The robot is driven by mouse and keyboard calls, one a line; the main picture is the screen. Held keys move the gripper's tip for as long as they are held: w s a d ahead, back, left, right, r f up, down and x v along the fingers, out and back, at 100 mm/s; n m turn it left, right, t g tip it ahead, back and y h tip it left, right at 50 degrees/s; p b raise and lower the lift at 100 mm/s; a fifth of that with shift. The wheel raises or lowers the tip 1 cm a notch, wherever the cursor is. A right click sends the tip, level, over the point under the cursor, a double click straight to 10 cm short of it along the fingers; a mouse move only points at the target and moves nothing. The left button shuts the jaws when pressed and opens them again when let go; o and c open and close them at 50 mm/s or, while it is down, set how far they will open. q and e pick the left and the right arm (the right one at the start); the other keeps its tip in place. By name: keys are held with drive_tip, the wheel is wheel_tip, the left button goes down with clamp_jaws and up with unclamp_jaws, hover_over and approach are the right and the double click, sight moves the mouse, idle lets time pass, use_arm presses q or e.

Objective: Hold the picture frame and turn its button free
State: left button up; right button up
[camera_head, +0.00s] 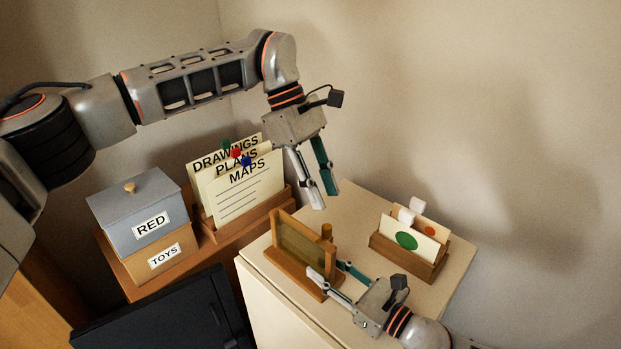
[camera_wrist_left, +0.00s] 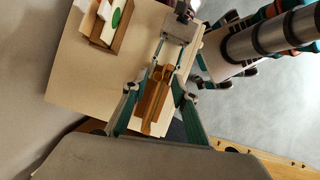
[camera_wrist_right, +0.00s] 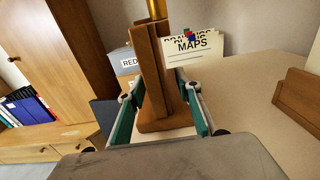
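The wooden picture frame (camera_head: 280,259) stands upright on the cream cabinet top, with a dark olive panel. A small brown-gold cylindrical piece, which looks like its button (camera_head: 326,232), shows at its upper right corner; part of it shows in the right wrist view (camera_wrist_right: 157,9). My right gripper (camera_head: 331,269) is open, with one finger on either side of the frame's near upright (camera_wrist_right: 155,75); whether they touch it is unclear. My left gripper (camera_head: 324,200) is open and empty, pointing down above the frame, which lies between its fingers in the left wrist view (camera_wrist_left: 152,103).
A wooden card holder (camera_head: 408,260) with green- and orange-dotted cards stands right of the frame. To the left are a file holder (camera_head: 250,213) with labelled cards and stacked RED and TOYS boxes (camera_head: 140,215). Bare cabinet top (camera_head: 350,205) lies behind the frame.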

sight(302, 251)
drive_tip(key=shift+w+a, duration=0.2)
drive_tip(key=x, duration=0.7)
drive_tip(key=shift+w+a, duration=0.1)
use_arm(q)
drive_tip(key=shift+w+a+r+t+y, duration=0.2)
drive_tip(key=shift+w+a+r, duration=0.15)
drive_tip(key=shift+a, duration=0.2)
drive_tip(key=shift+w+a+r+t+y, duration=0.1)
drive_tip(key=shift+w+a+r+y, duration=0.2)
drive_tip(key=shift+a, duration=0.2)
